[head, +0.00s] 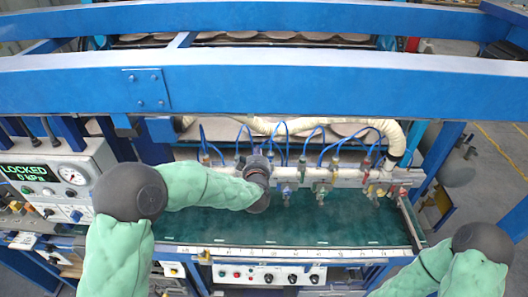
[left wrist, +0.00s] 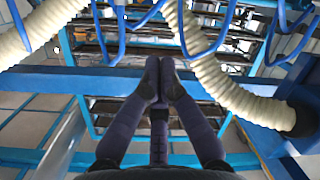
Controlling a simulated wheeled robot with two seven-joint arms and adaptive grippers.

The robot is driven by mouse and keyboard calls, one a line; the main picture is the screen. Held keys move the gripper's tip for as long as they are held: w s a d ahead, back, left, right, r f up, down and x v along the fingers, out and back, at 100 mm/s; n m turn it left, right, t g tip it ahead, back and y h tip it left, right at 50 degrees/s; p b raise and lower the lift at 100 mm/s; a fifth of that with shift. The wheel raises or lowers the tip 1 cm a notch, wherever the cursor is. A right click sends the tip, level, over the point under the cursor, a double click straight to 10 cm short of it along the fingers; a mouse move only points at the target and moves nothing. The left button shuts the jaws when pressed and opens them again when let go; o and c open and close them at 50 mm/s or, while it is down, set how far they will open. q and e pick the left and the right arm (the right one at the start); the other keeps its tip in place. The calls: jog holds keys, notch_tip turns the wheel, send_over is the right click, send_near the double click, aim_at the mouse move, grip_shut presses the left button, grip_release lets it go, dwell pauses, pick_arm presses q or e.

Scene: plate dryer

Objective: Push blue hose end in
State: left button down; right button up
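Several thin blue hoses (head: 283,124) arch above the cream pipe and its row of valves in the head view. Parts of the blue hoses (left wrist: 228,22) also cross the top of the left wrist view. I cannot tell which hose end is loose. My left gripper (head: 257,168) is in front of the valve row, left of its middle, and hides part of the fittings behind it. In the left wrist view its dark fingers (left wrist: 159,68) meet at the tips, with nothing visible between them. My right gripper is outside the views.
A thick cream ribbed hose (head: 392,138) bends down at the right of the valve row. A blue beam (head: 300,85) spans the machine above it. The green bench top (head: 330,225) is clear below the valves. A gauge panel reading LOCKED (head: 52,180) stands at left.

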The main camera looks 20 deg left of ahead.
aim_at(270, 154)
pick_arm(q)
jog(key=w+f+p, duration=0.1)
jog(key=w+f, duration=0.3)
jog(key=w, duration=0.1)
jog(key=shift+d+f, duration=0.15)
jog(key=shift+d, duration=0.2)
notch_tip(270, 154, down, 3)
jog(key=b, duration=0.3)
dwell(0.3)
jog(key=shift+r, duration=0.2)
